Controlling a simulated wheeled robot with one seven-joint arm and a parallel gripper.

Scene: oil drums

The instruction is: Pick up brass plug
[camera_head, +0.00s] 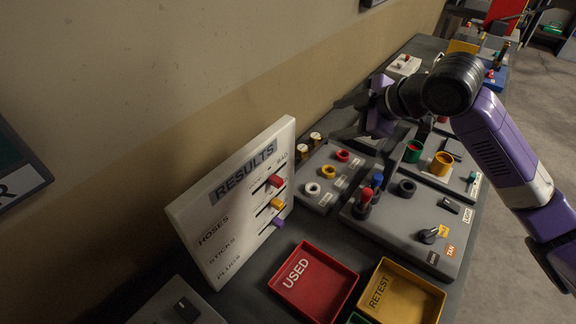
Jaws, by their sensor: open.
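Two small brass-coloured pieces with pale tops, a nearer one (303,150) and a farther one (315,137), stand at the back left of a grey panel (322,195) by the wall. They look like plugs, but they are too small to be sure. My gripper (350,128) is open, its dark fingers reaching left over the panel's far end, to the right of these pieces and apart from them. Its fingertips are dark and hard to make out, and I see nothing held. The gripper hides part of the bench behind the panel.
A white RESULTS board (235,205) stands upright at the left. A red USED tray (313,281) and a yellow RETEST tray (400,292) lie in front. A grey console (400,225) with knobs and cups sits at the right. The wall bounds the bench's left side.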

